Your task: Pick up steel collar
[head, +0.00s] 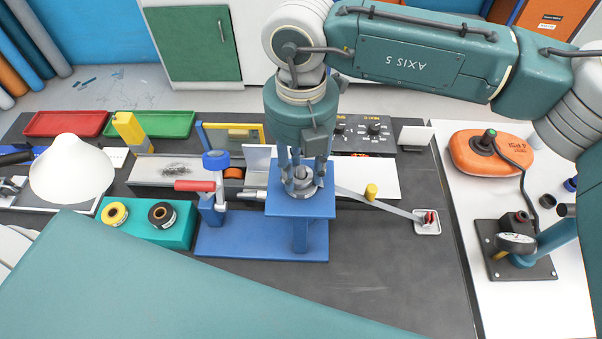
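The steel collar (301,187) is a small grey metal ring on the raised top of a blue stand (301,207). My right gripper (302,179) comes straight down over it from above, its fingers on either side of the collar. The gripper partly hides the collar. I cannot tell whether the fingers press on it or stand slightly apart from it. The collar appears to rest on the stand. My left gripper is not in view.
A blue clamp with a red handle (195,185) stands left of the stand. A teal holder (150,228) with two rolls is farther left. A metal strip runs right to a small white plate (427,228). The dark bench (390,280) is clear in front.

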